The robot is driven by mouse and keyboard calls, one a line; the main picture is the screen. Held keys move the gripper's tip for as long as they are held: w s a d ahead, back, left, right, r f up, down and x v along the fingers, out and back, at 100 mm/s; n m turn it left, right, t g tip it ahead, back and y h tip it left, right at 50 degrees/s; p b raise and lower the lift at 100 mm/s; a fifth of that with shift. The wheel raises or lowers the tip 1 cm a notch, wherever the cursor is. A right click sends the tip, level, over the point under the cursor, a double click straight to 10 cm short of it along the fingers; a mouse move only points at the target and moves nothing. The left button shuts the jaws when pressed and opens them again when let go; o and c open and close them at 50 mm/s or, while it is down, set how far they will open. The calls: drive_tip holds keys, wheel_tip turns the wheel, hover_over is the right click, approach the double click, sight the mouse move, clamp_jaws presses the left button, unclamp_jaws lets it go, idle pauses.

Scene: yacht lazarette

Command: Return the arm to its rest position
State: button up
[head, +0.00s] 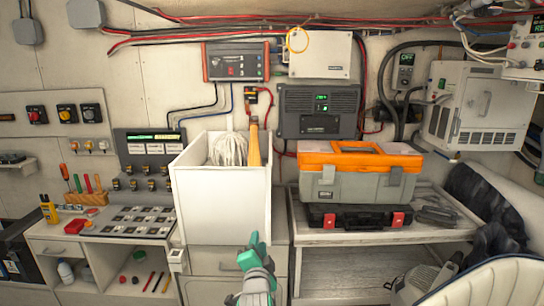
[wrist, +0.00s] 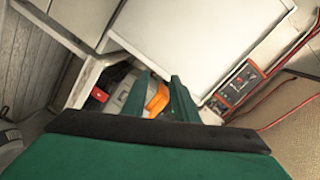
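My gripper (head: 251,250) has green fingers and is at the bottom centre of the head view. It is in front of the white cabinet, below the white bin. In the wrist view my gripper (wrist: 160,97) shows its two fingers apart, with nothing held between them. Part of the orange and grey toolbox (wrist: 157,100) shows through the gap, beyond the fingers. Most of my arm is outside the head view.
A white open bin (head: 222,205) holds a coiled rope (head: 228,149) and a wooden handle (head: 254,145). The toolbox (head: 358,184) stands on a black case (head: 358,217) on the right bench. A cream cushion (head: 490,282) fills the lower right corner.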

drive_tip(key=s+f+n, duration=0.5)
drive_tip(key=s+f, duration=1.9)
drive_tip(key=s, duration=0.3)
drive_tip(key=s+d+r+n, duration=0.1)
drive_tip(key=s+n, duration=0.1)
drive_tip(key=s, duration=0.8)
drive_tip(key=s+d+r+n+g, duration=0.1)
drive_tip(key=s+n, duration=0.1)
drive_tip(key=s, duration=0.8)
drive_tip(key=s+d+n, duration=0.2)
drive_tip(key=s, duration=0.8)
drive_tip(key=shift+s+r+n+h, duration=0.3)
drive_tip(key=shift+r+n, duration=0.1)
